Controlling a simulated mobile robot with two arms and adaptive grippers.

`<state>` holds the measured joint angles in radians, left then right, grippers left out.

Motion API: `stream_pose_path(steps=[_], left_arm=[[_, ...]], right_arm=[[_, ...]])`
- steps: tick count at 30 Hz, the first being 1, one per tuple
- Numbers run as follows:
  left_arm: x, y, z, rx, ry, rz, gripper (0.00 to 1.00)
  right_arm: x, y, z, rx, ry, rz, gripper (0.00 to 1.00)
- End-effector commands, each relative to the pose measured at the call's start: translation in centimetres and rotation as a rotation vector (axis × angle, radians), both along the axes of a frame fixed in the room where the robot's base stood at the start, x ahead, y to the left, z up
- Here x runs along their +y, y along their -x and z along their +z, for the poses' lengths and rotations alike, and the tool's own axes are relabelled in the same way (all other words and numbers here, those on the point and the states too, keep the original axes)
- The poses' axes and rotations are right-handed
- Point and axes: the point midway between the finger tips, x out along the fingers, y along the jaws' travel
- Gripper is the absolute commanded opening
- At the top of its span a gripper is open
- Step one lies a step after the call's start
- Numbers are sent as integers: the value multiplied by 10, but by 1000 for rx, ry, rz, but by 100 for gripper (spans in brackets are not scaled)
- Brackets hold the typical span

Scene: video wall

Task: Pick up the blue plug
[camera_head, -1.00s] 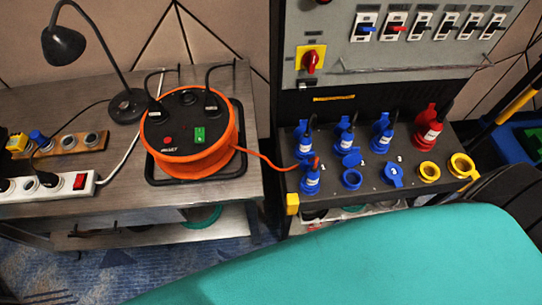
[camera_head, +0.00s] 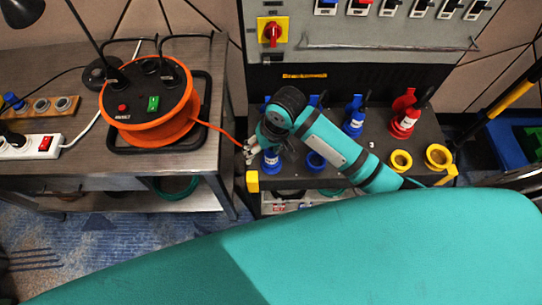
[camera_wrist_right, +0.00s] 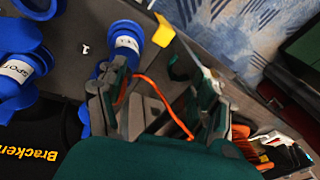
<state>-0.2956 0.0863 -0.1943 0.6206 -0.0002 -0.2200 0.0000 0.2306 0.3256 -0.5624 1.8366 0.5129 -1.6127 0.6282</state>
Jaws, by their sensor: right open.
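The blue plug (camera_head: 271,163) with the orange cable sits upright in the front-left socket of the black panel. It also shows in the right wrist view (camera_wrist_right: 126,40), near the left finger. My right gripper (camera_head: 250,151) is open, just left of and above the plug in the head view, close to the cable. In the wrist view the two fingers of the right gripper (camera_wrist_right: 160,88) are spread, with the orange cable crossing between them. The plug is not between the pads. Whether a finger touches it I cannot tell. My left gripper is not in view.
Yellow sockets (camera_head: 400,160) are at right. The orange cable reel (camera_head: 150,132) stands on the metal table (camera_head: 200,165) at left.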

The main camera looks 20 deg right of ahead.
Motion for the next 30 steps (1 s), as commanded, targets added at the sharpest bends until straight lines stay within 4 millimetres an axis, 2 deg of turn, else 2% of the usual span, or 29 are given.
stream_pose_path(steps=[1,6,9,12,14,17,24,30], left_arm=[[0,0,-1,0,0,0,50],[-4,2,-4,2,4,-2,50],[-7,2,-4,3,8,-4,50],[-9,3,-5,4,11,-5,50],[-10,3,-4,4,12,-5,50],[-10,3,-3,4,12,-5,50],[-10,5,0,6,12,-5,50],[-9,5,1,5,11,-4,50]], right_arm=[[-2,-12,16,9,21,-8,68],[-18,-29,64,90,125,-75,68],[-28,-32,82,120,178,-115,68],[-34,-33,90,137,207,-139,68],[-35,-33,86,143,216,-145,68],[-36,-32,71,147,217,-149,68],[-35,-32,18,145,215,-148,68],[-35,-32,-17,143,213,-146,68]])
